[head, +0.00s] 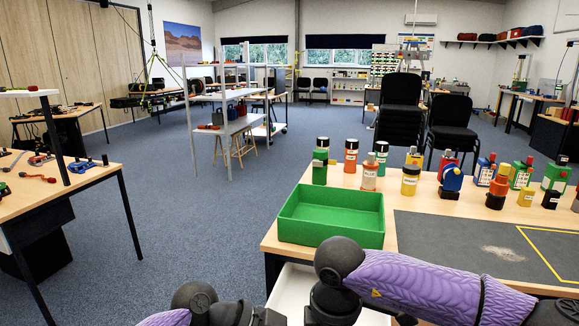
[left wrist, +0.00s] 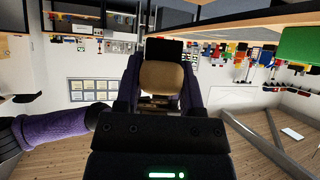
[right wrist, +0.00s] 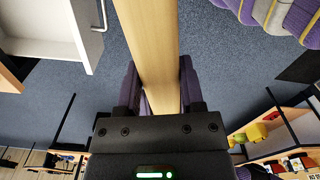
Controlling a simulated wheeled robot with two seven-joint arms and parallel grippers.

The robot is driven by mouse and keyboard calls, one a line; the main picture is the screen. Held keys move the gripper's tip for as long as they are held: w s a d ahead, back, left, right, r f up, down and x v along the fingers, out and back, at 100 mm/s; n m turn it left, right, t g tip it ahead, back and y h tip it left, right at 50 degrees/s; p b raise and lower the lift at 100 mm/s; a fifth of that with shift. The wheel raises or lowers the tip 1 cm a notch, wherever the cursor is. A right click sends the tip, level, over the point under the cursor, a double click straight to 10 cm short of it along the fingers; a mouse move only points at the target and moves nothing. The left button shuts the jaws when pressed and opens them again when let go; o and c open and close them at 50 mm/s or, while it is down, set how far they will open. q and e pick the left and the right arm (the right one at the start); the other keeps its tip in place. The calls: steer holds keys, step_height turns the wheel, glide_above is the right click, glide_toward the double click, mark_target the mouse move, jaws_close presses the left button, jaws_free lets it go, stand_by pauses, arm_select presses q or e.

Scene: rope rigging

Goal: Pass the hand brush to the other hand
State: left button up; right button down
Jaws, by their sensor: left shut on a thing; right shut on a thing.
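The hand brush shows as a pale wooden bar (right wrist: 147,30) in the right wrist view, running up out of the picture between the fingers. My right gripper (right wrist: 158,88) is shut on it. In the left wrist view a rounded tan wooden end (left wrist: 162,77) sits between the purple fingers, with a black block behind it. My left gripper (left wrist: 163,92) is shut on this wooden part, which looks like the same brush. The bristles cannot be made out clearly. The head view shows only my arm links at the bottom; both grippers and the brush are out of it.
A wooden table (head: 268,240) stands ahead on the right. It holds a green tray (head: 330,240), several bottles and a dark mat (head: 480,250) with a yellow outline. A white drawer (right wrist: 45,42) is close by in the right wrist view. Carpet (head: 180,220) is clear on the left.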

arm_select(q)
jaws_close()
arm_select(e)
steer(key=shift+c, duration=0.6)
jaws_free()
arm_select(q)
steer(key=shift+r, duration=0.1)
arm_select(e)
steer(key=shift+r, duration=0.1)
arm_select(q)
step_height(320, 180, up, 9)
steer(key=p, duration=0.8)
steer(key=shift+r, duration=0.15)
arm_select(e)
step_height(320, 180, up, 9)
steer(key=shift+r, duration=0.1)
arm_select(q)
steer(key=shift+s, duration=0.1)
arm_select(e)
steer(key=shift+f, duration=0.2)
